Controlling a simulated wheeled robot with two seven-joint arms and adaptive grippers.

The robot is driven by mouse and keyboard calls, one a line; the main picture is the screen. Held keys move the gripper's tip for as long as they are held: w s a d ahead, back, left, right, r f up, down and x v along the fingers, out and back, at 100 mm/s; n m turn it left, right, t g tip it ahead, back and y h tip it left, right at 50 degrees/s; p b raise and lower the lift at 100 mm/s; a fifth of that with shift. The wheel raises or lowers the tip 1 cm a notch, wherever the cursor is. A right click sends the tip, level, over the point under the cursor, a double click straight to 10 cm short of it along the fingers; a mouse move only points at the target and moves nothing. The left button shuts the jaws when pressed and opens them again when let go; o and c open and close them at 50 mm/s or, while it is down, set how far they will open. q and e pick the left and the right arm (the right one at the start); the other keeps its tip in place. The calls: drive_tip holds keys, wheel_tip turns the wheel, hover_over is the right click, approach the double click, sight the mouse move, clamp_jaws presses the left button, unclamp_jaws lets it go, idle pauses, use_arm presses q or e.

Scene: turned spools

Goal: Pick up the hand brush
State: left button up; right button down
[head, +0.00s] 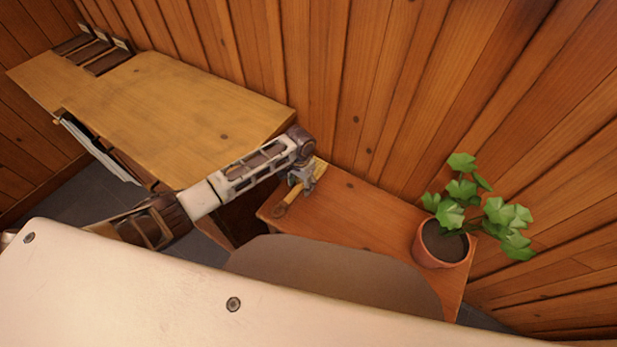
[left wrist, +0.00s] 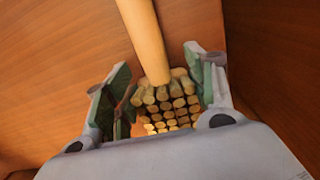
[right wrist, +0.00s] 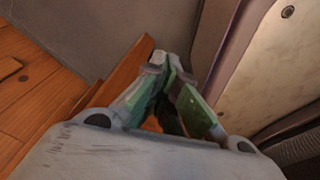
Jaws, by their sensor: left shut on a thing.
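The hand brush has a pale wooden handle (head: 289,199) and shows at the left end of the reddish wooden table. My left gripper (head: 304,178) is over that end of the table, with the brush between its fingers. In the left wrist view the handle (left wrist: 144,40) points up and away, and the tan bristle tufts (left wrist: 168,108) lie between the two green-padded fingers (left wrist: 164,92). The left gripper is shut on the brush's bristle end. Whether the brush touches the table is unclear. My right gripper (right wrist: 168,66) is empty, its fingertips together; it does not show in the head view.
The reddish table (head: 345,218) is bare between the brush and a potted plant (head: 443,243) at its right end. A larger pale wooden desk (head: 180,110) stands at the left. A plank wall (head: 390,90) runs close behind both.

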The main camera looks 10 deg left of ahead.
sight(301, 183)
use_arm(q)
drive_tip(key=shift+r, duration=0.15)
use_arm(e)
drive_tip(key=shift+w, duration=0.3)
